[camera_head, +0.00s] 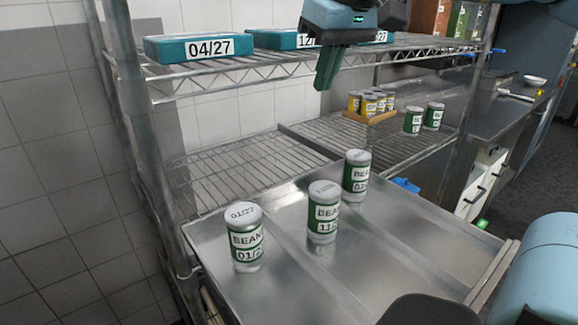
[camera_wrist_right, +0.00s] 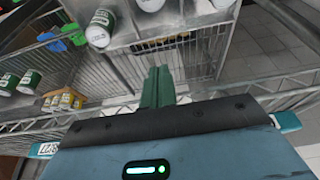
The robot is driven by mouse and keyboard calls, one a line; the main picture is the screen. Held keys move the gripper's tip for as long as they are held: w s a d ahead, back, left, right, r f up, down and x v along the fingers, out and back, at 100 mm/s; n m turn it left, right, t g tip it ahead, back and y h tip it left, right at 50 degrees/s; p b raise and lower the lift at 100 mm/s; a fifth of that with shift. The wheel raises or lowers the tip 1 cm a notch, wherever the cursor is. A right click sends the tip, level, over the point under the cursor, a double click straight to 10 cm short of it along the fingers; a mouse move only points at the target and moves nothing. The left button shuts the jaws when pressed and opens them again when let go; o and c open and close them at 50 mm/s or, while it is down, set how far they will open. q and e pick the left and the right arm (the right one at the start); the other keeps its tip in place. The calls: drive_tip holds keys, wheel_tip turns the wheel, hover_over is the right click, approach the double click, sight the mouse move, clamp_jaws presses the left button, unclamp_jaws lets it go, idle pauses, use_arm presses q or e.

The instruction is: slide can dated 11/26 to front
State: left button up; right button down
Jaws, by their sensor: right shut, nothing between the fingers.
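Three green-and-white bean cans stand upright on a metal tray with lanes (camera_head: 285,285). The middle can (camera_head: 323,212) has a date starting with 11; the rest of it is not readable. The left can (camera_head: 246,238) is dated 01/27, and the right, farther can (camera_head: 357,172) shows a date starting with 03. My right gripper (camera_head: 328,68) is above and behind the cans, near the upper shelf, pointing down. Its green fingers are shut and empty, apart from every can. In the right wrist view they (camera_wrist_right: 158,85) point toward the wire shelf; several cans show at the top edge, cut off.
Blue boxes, one marked 04/27 (camera_head: 186,48), lie on the upper wire shelf (camera_head: 250,62) close to my right gripper. On the lower wire shelf (camera_head: 240,165) stand a crate of yellow cans (camera_head: 368,119) and two green cans (camera_head: 413,121). A shelf post (camera_head: 150,150) is at left.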

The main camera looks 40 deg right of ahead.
sight(324, 196)
drive_tip(key=a+b+x, duration=0.1)
drive_tip(key=x, duration=1.9)
use_arm(q)
drive_tip(key=shift+s+p, duration=0.55)
use_arm(e)
drive_tip(key=s, duration=0.4)
drive_tip(key=shift+s+d+r, duration=0.1)
drive_tip(key=shift+s+d, duration=0.1)
drive_tip(key=shift+d, duration=0.15)
use_arm(q)
drive_tip(key=shift+f, duration=0.1)
